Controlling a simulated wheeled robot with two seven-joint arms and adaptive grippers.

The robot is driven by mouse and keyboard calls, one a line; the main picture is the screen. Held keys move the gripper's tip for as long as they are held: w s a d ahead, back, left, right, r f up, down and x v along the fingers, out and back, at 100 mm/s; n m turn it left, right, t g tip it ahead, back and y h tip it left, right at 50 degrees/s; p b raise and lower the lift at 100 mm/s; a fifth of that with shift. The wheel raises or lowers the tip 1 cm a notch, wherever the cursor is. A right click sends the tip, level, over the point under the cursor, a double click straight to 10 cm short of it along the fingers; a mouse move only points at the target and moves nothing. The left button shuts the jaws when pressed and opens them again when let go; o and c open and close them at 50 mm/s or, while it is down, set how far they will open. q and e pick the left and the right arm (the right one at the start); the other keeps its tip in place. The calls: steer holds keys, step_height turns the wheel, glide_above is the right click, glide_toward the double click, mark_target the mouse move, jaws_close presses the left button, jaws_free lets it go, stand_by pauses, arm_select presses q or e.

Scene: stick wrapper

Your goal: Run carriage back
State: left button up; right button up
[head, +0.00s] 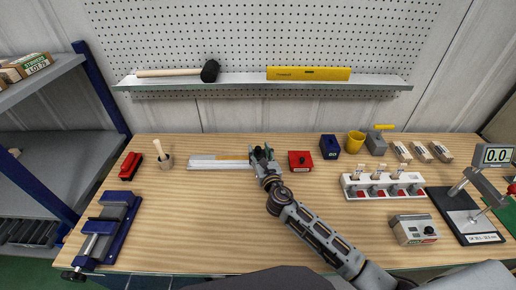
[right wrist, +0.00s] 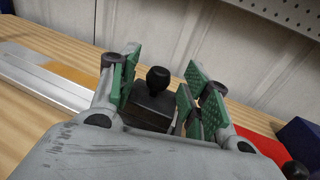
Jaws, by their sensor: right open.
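The carriage (right wrist: 152,100) is a dark block with a round black knob on top. It sits at the right end of a pale metal rail (head: 215,163), which also shows at left in the right wrist view (right wrist: 38,74). An orange-tan strip (right wrist: 75,76) lies along the rail on the carriage's left side. My right gripper (head: 262,158) is open, its green-padded fingers on either side of the carriage and knob in the right wrist view (right wrist: 160,92). I cannot tell whether the pads touch it. In the head view the gripper hides most of the carriage. My left gripper is not in view.
A red box (head: 300,161) and a blue box (head: 330,147) stand right of the gripper. A white rack (head: 384,192) stands farther right, a blue vise (head: 108,230) at left. A shelf (head: 220,81) runs behind. The table's front left-middle is clear.

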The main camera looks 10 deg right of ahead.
steer(key=shift+w, duration=1.2)
jaws_close()
